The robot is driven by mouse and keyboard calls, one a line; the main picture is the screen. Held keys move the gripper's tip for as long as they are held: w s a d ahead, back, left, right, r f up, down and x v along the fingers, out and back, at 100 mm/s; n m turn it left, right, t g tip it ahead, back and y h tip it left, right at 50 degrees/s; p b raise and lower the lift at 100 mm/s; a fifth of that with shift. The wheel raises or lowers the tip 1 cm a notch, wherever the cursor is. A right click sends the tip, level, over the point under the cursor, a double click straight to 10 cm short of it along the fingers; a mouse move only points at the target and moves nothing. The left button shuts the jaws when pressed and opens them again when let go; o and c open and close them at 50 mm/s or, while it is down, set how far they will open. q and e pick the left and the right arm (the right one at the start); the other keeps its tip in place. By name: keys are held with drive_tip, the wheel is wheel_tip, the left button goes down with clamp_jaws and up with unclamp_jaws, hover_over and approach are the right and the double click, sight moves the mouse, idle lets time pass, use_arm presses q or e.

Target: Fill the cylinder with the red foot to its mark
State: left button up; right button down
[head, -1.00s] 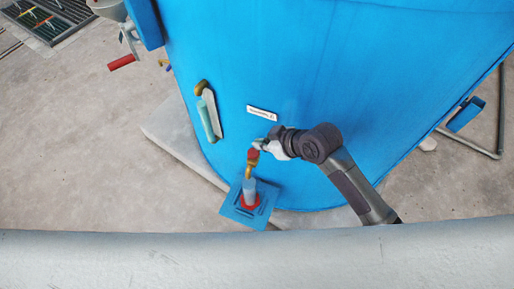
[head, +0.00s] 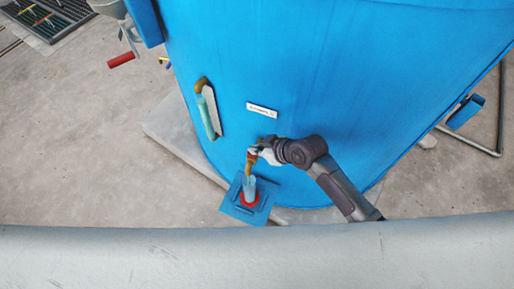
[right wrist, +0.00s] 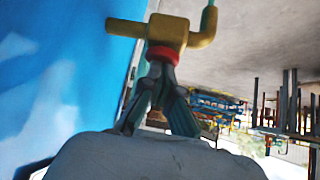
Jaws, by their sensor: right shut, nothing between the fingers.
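The clear cylinder (head: 249,186) with a red foot (head: 250,201) stands upright on a blue stand (head: 231,209) against the blue tank. Its mark and liquid level are too small to tell. A brass tap (head: 249,167) comes out of the tank with its spout above the cylinder. My right gripper (head: 256,154) is at the tap's handle. In the right wrist view the fingers (right wrist: 163,80) are shut with nothing held, their tips against or just by the red part (right wrist: 162,54) below the brass tap body (right wrist: 168,31). My left gripper is not in view.
The blue tank (head: 340,80) fills the middle, with a sight glass (head: 208,113) and a label (head: 262,110). A red-handled valve (head: 121,60) is at the upper left. A pale pipe or rail (head: 250,255) crosses the front.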

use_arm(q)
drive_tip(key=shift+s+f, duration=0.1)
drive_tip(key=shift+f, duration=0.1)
use_arm(e)
drive_tip(key=shift+s+d+f, duration=0.2)
drive_tip(key=shift+s+f, duration=0.3)
drive_tip(key=shift+f, duration=0.3)
drive_tip(key=shift+s, duration=0.1)
idle(1.7)
drive_tip(key=r+p, duration=0.1)
drive_tip(key=r, duration=0.1)
drive_tip(key=r+p, duration=0.2)
drive_tip(key=w+r+p, duration=0.1)
drive_tip(key=r+p, duration=0.1)
drive_tip(key=shift+a, duration=0.2)
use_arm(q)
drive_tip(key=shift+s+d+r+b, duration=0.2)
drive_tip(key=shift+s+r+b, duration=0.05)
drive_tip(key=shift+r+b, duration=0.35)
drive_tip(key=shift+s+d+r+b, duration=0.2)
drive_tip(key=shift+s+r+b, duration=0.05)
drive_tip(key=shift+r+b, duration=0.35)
use_arm(e)
drive_tip(key=v, duration=0.9)
drive_tip(key=shift+s+d+r, duration=0.15)
drive_tip(key=shift+s+d, duration=0.15)
drive_tip(key=shift+w, duration=0.1)
